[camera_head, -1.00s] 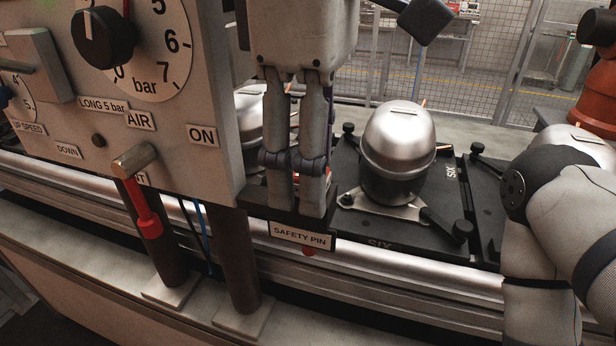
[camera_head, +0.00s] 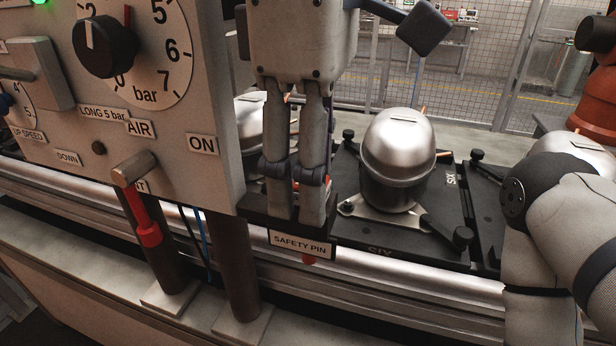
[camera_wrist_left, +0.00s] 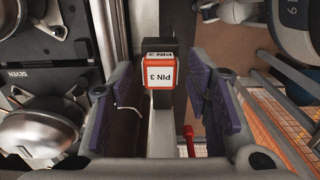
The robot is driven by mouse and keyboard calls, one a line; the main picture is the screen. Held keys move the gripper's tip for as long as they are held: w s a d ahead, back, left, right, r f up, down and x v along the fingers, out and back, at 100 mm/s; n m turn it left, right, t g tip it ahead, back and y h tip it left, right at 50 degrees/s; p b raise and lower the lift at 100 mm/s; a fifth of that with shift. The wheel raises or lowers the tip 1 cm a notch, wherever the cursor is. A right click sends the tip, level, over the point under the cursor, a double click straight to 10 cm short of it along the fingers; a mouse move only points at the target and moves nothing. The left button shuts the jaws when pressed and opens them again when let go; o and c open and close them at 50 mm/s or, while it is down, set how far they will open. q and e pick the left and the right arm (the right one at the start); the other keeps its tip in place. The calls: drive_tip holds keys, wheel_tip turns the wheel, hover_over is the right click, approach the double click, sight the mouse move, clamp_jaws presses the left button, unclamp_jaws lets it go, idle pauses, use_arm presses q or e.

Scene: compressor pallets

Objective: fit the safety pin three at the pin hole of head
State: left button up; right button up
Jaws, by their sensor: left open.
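Safety pin three (camera_wrist_left: 160,76) shows in the left wrist view as a white-topped block with an orange rim, marked PIN 3. My left gripper (camera_wrist_left: 163,105) is open, with one purple-padded finger on each side of the block and visible gaps between. In the head view the left gripper (camera_head: 297,218) points down at the dark holder labelled SAFETY PIN (camera_head: 303,245), and its fingers hide the pin's top. A small red part (camera_head: 309,260) shows under the holder. I cannot make out the pin hole of the head. My right gripper is out of view.
A control panel (camera_head: 190,100) with dials and a red-handled lever (camera_head: 148,232) stands close on the left. A silver compressor (camera_head: 398,150) sits on a black pallet (camera_head: 385,238) behind the holder. My right arm fills the right side. A mesh fence stands behind.

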use_arm(q)
clamp_jaws()
drive_tip(key=shift+r, duration=3.05)
wheel_tip(320, 180, up, 6)
drive_tip(key=shift+s, duration=0.1)
